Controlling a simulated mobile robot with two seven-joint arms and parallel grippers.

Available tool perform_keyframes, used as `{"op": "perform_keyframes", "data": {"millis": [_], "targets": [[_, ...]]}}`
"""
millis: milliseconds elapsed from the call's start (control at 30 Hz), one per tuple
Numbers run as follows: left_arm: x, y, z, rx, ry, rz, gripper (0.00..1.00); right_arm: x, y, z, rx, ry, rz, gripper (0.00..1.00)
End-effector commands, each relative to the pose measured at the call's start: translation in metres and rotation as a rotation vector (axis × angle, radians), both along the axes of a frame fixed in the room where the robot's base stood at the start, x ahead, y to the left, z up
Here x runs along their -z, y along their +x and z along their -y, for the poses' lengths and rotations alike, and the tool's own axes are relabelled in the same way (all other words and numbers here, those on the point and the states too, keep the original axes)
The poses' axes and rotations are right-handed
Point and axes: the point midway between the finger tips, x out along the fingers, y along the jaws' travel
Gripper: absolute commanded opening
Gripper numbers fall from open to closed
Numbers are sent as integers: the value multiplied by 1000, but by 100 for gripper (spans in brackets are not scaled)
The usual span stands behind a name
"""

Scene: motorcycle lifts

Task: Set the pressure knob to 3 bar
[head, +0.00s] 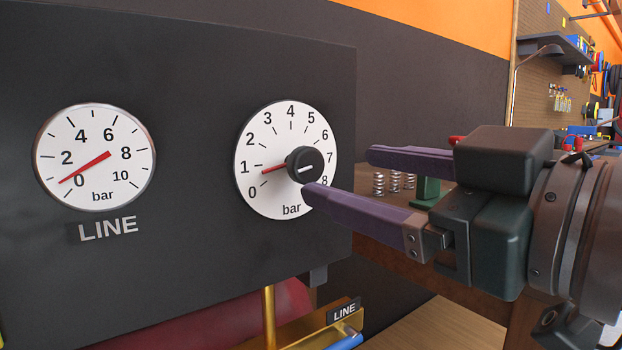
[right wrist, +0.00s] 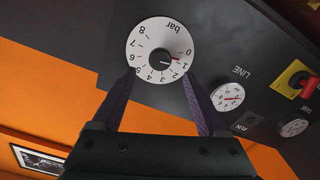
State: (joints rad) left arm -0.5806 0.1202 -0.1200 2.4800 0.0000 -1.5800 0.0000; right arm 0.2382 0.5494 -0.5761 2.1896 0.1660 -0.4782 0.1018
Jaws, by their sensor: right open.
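The pressure knob (head: 305,165) is a black round knob standing out from a white dial (head: 265,199) marked 0 to 8 bar. Its red pointer is at the low end, between 0 and 1 and close to 1. My right gripper (head: 337,172) is open, its two purple fingers reaching in from the right. The lower fingertip overlaps the dial's right edge in the head view; contact cannot be told. In the right wrist view the dial (right wrist: 143,36) and knob (right wrist: 161,57) lie ahead of the spread fingers (right wrist: 159,77), with nothing between them. My left gripper is out of view.
A LINE gauge (head: 120,185) is left on the same dark panel (head: 200,110), its red needle low, between 0 and 2. Springs (head: 378,184) and a green block (head: 428,188) stand on a bench behind my gripper. A red switch on yellow (right wrist: 298,80) shows in the wrist view.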

Motion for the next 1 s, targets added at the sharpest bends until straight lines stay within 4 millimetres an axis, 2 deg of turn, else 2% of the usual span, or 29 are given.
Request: {"op": "perform_keyframes", "data": {"millis": [200, 333, 500, 767, 1000], "targets": [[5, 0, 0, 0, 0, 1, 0, 0, 36, -26, 0, 2, 3, 76], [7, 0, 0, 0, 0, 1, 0, 0, 50, -36, 1, 2, 0, 76], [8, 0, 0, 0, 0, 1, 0, 1, 58, -43, 0, -1, -1, 76], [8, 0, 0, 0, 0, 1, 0, 0, 59, -43, 0, -1, -1, 76], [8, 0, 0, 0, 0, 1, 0, 0, 59, -43, 0, -1, -1, 49]]}}
